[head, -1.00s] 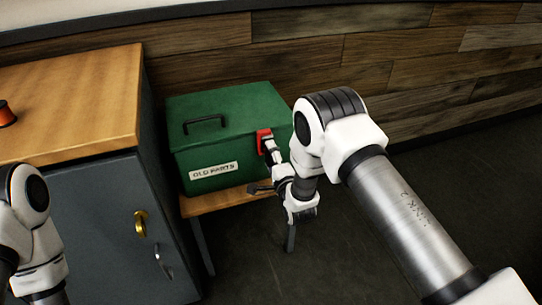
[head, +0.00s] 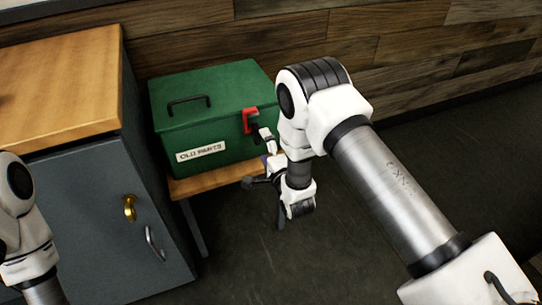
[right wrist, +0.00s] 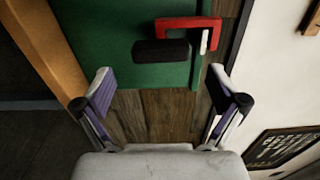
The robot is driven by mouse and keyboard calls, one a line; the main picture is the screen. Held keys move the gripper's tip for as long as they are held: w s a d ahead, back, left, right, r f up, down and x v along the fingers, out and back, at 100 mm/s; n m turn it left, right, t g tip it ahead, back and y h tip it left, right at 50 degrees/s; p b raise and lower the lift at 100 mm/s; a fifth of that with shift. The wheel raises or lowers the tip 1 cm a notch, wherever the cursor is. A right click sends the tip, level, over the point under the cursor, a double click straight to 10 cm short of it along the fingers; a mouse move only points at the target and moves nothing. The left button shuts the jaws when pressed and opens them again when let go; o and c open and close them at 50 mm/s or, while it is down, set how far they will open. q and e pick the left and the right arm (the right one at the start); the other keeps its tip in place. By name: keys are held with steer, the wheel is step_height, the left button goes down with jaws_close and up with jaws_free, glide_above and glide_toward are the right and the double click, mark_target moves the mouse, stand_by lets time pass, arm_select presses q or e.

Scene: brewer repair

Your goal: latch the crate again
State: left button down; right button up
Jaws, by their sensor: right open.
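The green crate (head: 215,140) labelled OLD PARTS stands with its lid down. Its red latch (head: 248,113) is at the right end of the front. In the right wrist view the latch (right wrist: 170,24) shows as a red bracket with a black grip (right wrist: 160,51) and a pale piece at its end. Whether the latch is fastened I cannot tell. My right gripper (head: 262,137) is close in front of the latch. In the right wrist view its fingers (right wrist: 160,92) are spread, with nothing between them, apart from the latch. My left gripper is out of view; only part of that arm shows.
The crate stands on a low wooden bench (head: 215,181). A grey cabinet (head: 95,210) with a wooden top, brass lock and metal handle stands to the left. A plank wall (head: 400,40) is behind. The dark floor at right is clear.

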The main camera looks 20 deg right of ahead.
steer(key=s, duration=0.6)
steer(key=shift+s, duration=0.4)
steer(key=shift+d, duration=0.1)
steer(key=s+d+f+n+g+h, duration=0.1)
steer(key=s+d+f+n+g, duration=0.3)
steer(key=s+f+g, duration=0.7)
steer(key=s+f+n+g, duration=0.4)
steer(key=s+n, duration=0.2)
steer(key=s, duration=0.5)
steer(key=s+f+n+g, duration=0.35)
steer(key=s+n, duration=0.35)
steer(key=s, duration=0.4)
step_height(320, 180, up, 19)
steer(key=p, duration=1.9)
steer(key=shift+w+p, duration=0.15)
steer(key=shift+p, duration=0.15)
steer(key=shift+a+t, duration=0.1)
steer(key=shift+t, duration=0.15)
